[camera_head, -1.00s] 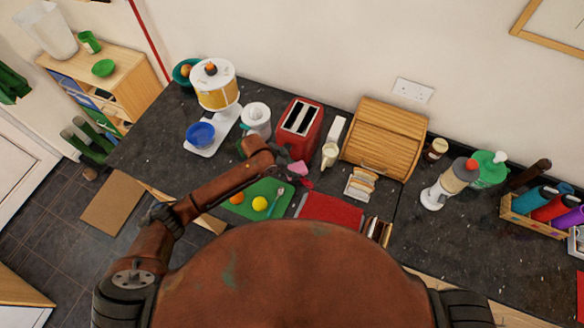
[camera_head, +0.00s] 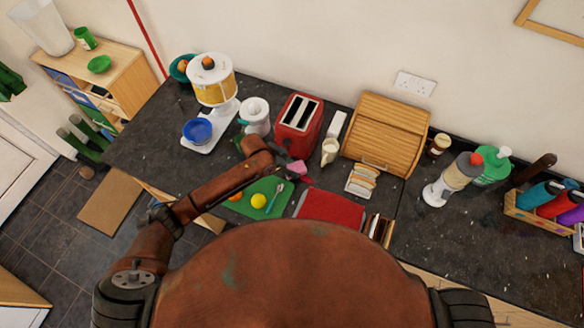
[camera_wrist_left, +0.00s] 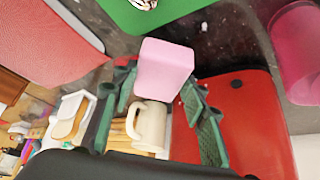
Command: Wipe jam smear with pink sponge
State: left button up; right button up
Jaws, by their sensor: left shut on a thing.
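My left gripper (camera_wrist_left: 165,110) is shut on the pink sponge (camera_wrist_left: 165,68), a pale pink block held between its green fingers. In the head view the sponge (camera_head: 298,169) shows at the end of my left arm, between the red toaster (camera_head: 291,137) and the green board (camera_head: 243,208). The forearm hides much of the gripper there. A small dark pink patch (camera_head: 305,181) shows just below the sponge; I cannot tell whether it is the jam smear. I cannot tell whether the sponge touches the counter. My right gripper is out of view.
A red mat (camera_head: 331,208) lies right of the board. A cream jug (camera_head: 329,152), toast rack (camera_head: 361,182) and wooden bread bin (camera_head: 385,130) stand to the right. A pink container (camera_wrist_left: 300,50) is near the gripper. Dark counter (camera_head: 435,235) is free at right.

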pick_arm(q)
jog(key=shift+f+b, duration=0.35)
jog(key=shift+f, duration=0.5)
jog(key=shift+d, duration=0.1)
